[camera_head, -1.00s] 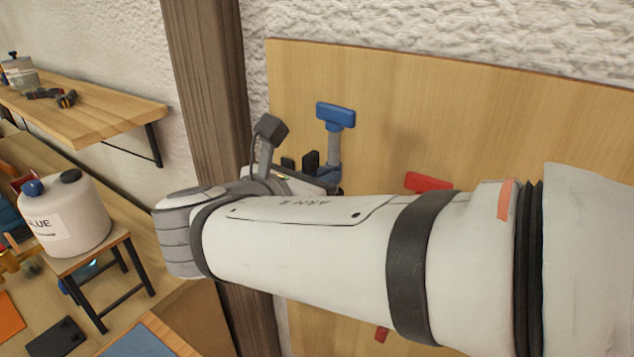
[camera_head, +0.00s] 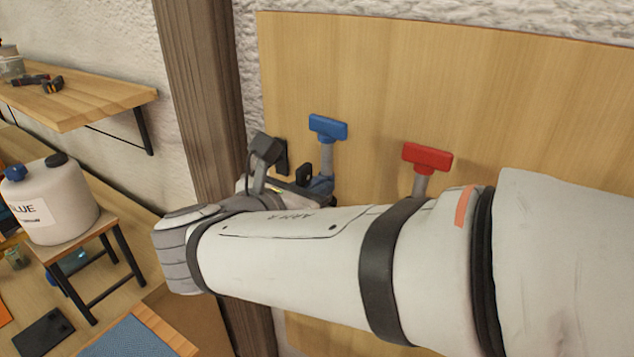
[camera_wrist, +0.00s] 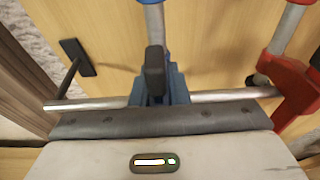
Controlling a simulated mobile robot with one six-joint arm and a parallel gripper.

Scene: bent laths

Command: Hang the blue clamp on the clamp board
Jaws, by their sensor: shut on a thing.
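The blue clamp (camera_head: 327,150) is upright in front of the board (camera_head: 380,70), its T-shaped handle on top. My gripper (camera_head: 304,177) is shut on it, low on its body; in the wrist view a dark finger (camera_wrist: 155,75) stands in front of the blue clamp (camera_wrist: 177,88). In the wrist view a silver rail (camera_wrist: 95,103) runs across the board on brackets. The blue clamp's body covers the middle of the rail. I cannot tell whether it rests on the rail. My arm hides the clamp's lower part in the head view.
A red clamp (camera_head: 427,160) is at the board to the right, also close by in the wrist view (camera_wrist: 290,80). A dark bracket (camera_wrist: 77,58) is at left. A wooden post (camera_head: 205,90) borders the board. A white jug (camera_head: 50,200) stands on a stool at left.

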